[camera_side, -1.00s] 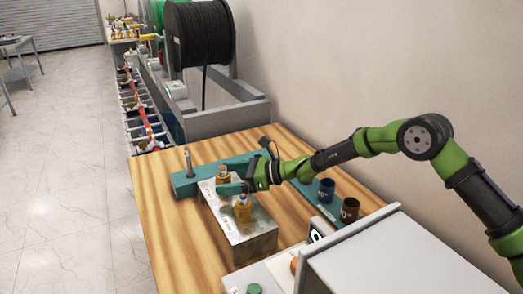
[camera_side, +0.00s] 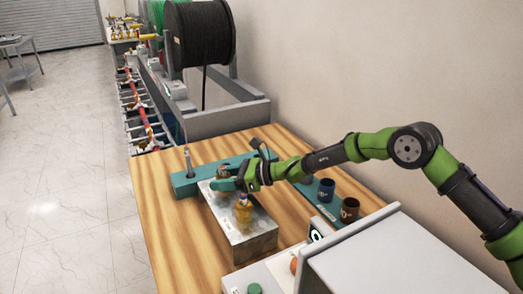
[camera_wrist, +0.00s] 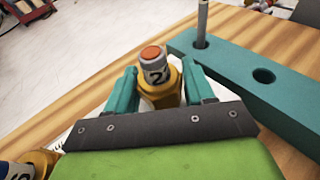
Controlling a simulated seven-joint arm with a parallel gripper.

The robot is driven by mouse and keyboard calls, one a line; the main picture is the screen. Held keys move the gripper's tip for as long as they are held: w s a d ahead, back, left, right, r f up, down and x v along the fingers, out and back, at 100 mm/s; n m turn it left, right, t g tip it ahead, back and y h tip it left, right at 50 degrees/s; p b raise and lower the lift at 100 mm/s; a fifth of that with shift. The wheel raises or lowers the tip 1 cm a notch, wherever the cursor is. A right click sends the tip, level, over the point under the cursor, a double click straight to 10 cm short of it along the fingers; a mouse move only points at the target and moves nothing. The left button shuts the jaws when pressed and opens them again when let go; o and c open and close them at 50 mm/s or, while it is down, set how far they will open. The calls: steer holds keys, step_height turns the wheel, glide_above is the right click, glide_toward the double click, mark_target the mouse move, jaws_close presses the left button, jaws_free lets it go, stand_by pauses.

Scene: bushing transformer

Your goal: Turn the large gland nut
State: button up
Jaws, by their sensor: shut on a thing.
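Two brass-yellow gland nuts with capped posts stand on the grey metal box (camera_side: 251,236). The far gland nut (camera_wrist: 172,86) sits between the teal fingers of my gripper (camera_wrist: 160,92), which is shut on it. Its upright post has an orange top and a label that reads 2. In the side view my gripper (camera_side: 226,184) hides most of this nut. The near gland nut (camera_side: 243,214) stands free on the box, nearer the side camera. Part of it shows at the lower left of the wrist view (camera_wrist: 38,160).
A teal bar (camera_side: 184,188) with a metal pin and a hole lies behind the box. A blue cup (camera_side: 326,190) and a brown cup (camera_side: 349,209) stand on a teal strip at right. A grey-white case (camera_side: 390,255) is in front. The table's left side is clear.

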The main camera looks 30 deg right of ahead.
steer(key=c, duration=0.3)
steer(key=shift+n+g+y, duration=0.7)
steer(key=shift+n+g, duration=0.4)
steer(key=shift+g, duration=0.2)
steer(key=shift+c, duration=0.4)
steer(key=shift+n+g+y, duration=0.5)
steer(key=shift+n+g, duration=0.6)
steer(key=shift+g, duration=0.2)
steer(key=o, duration=1.5)
